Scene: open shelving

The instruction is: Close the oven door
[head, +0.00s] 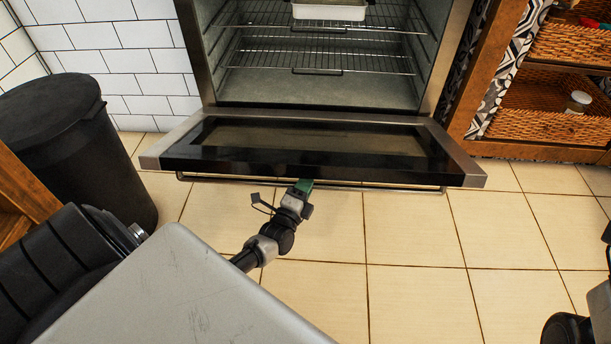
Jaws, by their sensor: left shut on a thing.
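The oven (320,88) stands open at the top middle of the head view, with its cavity and wire racks exposed. Its door (300,146) is hinged at the bottom and folded down towards me, with a dark glass panel and a steel frame. A thin bar handle (400,187) runs along the door's near edge. My left gripper (303,187) reaches up from below and is shut on the handle, left of its right half; the fingertips partly hide the bar. My right gripper is out of view; only dark parts of my right arm show at the lower right.
A white pan (329,12) sits on the upper rack inside the oven. A black bin (78,135) stands at the left by the white tiled wall. Wooden shelving with wicker baskets (538,112) is at the right. The tiled floor (420,270) before the door is clear.

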